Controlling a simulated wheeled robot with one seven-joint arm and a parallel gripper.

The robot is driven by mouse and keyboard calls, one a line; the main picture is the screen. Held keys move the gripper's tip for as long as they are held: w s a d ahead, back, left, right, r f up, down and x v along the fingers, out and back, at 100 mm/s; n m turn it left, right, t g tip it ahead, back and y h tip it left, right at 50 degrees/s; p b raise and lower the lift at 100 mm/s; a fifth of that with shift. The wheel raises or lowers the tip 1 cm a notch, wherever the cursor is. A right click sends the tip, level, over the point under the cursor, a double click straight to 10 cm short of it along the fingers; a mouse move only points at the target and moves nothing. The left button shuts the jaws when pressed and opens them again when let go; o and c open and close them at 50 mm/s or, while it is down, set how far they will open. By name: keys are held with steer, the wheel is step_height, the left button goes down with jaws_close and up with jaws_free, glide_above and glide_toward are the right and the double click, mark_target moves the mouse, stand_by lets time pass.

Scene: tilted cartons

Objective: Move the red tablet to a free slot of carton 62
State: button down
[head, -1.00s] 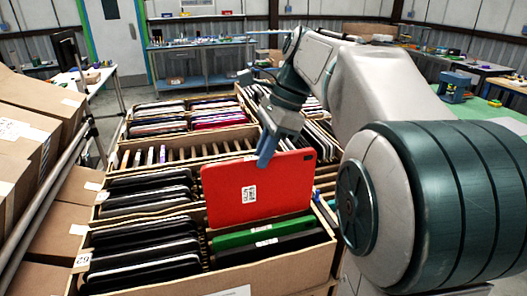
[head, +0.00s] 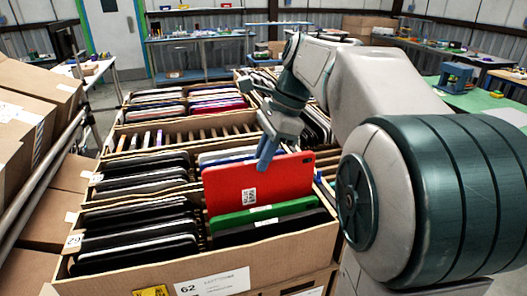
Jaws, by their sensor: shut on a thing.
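The red tablet (head: 235,187) stands upright in the right half of carton 62 (head: 281,252), the front carton with the "62" label (head: 215,282). Its lower edge is hidden behind a green tablet (head: 240,219). My gripper (head: 268,155) is shut on the red tablet's top edge, right of its middle. Dark tablets (head: 140,238) fill the left half of carton 62. Another dark tablet (head: 270,231) stands in front of the green one. A white or blue tablet edge (head: 225,155) shows behind the red tablet. Free slots behind it are hidden.
Behind stands a carton with mostly empty slots (head: 190,135), and farther back a carton of more tablets (head: 190,105). Brown boxes (head: 25,140) and a metal rail (head: 50,180) line the left side. Work tables stand at the back.

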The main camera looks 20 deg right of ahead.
mark_target(264, 192)
steer(key=shift+f+b, duration=2.55)
steer(key=shift+f, duration=1.9)
steer(key=shift+f, duration=0.3)
steer(key=c, duration=1.3)
jaws_free()
steer(key=shift+c, duration=0.2)
steer(key=p+v, duration=0.1)
steer(key=v, duration=1.3)
steer(key=shift+f+p, duration=0.1)
steer(key=shift+p, duration=0.2)
